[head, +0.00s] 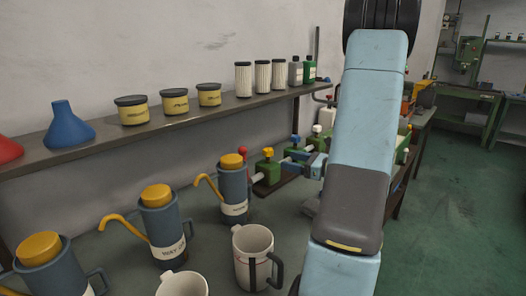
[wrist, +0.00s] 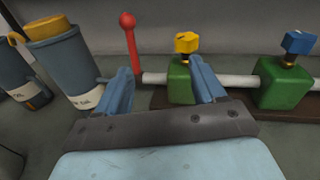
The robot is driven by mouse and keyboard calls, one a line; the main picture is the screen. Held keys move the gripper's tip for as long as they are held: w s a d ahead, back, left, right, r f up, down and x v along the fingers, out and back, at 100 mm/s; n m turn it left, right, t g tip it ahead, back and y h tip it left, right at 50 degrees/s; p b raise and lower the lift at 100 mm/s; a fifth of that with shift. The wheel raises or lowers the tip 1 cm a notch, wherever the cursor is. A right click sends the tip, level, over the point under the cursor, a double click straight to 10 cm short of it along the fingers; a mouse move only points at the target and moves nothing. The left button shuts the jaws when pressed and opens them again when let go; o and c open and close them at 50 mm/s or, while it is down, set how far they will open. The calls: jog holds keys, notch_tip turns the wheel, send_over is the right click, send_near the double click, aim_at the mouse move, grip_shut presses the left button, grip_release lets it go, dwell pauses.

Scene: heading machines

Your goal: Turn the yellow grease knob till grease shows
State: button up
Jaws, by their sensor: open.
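The yellow grease knob (wrist: 187,42) sits on top of a green valve block (wrist: 180,80) in the wrist view. It also shows in the head view (head: 267,153), left of my gripper (head: 291,160). In the wrist view the right finger overlaps the green block's right side, below the knob, and the left finger is near the red-topped lever. I cannot tell whether the right finger touches the block. The knob appears beyond the fingertips. No grease is visible.
A red-topped lever (wrist: 129,42) stands left of the yellow knob, and a blue knob (wrist: 298,42) on another green block is to the right. Oil cans (head: 163,228) and a white mug (head: 252,252) stand left of my arm. A shelf (head: 80,155) runs above.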

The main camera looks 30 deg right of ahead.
aim_at(268, 152)
jog(key=w, duration=0.4)
jog(key=w+a+f+m+t+h, duration=0.1)
jog(key=w, duration=0.3)
jog(key=w+a+m, duration=0.1)
jog(key=w, duration=0.4)
jog(key=shift+a+f, duration=0.15)
jog(key=shift+a, duration=0.1)
jog(key=shift+c, duration=0.5)
jog(key=c, duration=0.8)
jog(key=shift+c, duration=0.2)
